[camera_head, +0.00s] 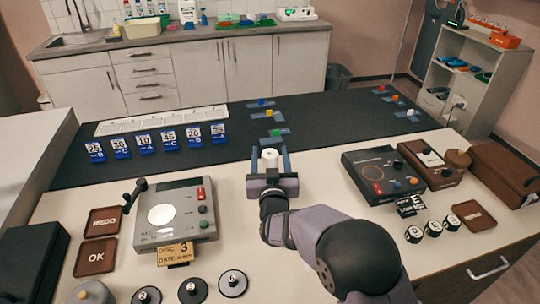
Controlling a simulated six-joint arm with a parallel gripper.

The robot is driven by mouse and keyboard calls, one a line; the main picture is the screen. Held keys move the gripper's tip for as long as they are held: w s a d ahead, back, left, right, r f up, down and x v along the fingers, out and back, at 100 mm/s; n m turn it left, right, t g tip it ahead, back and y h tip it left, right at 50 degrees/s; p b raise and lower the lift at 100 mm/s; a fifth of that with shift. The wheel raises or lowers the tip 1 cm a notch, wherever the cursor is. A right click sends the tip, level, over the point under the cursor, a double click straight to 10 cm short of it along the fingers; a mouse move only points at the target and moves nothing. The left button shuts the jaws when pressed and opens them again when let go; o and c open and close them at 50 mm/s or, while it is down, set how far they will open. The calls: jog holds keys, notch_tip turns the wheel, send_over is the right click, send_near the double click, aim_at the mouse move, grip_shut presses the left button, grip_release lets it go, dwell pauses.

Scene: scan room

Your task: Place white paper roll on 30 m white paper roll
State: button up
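A small white roll-like piece (269,155) shows between the fingers of my gripper (270,162), above or at the near edge of the black mat. The picture is too small to tell whether the fingers touch it or only stand around it. My gripper hides its lower part and whatever is under it. I cannot pick out a second white paper roll or a "30 m" mark.
The black mat (340,140) holds numbered cards (168,138), a long white strip (160,120) and blue holders with coloured pieces (275,132). A grey device (174,214) stands front left, a dark device (383,173) right.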

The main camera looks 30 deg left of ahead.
jog(key=shift+r, duration=0.1)
jog(key=shift+r, duration=0.15)
jog(key=shift+s+d, duration=0.15)
jog(key=shift+s, duration=0.05)
jog(key=b+v, duration=0.2)
jog(key=v, duration=0.9)
jog(key=shift+s+b, duration=0.25)
jog(key=shift+b, duration=0.1)
jog(key=shift+w+d, duration=0.1)
jog(key=shift+d, duration=0.15)
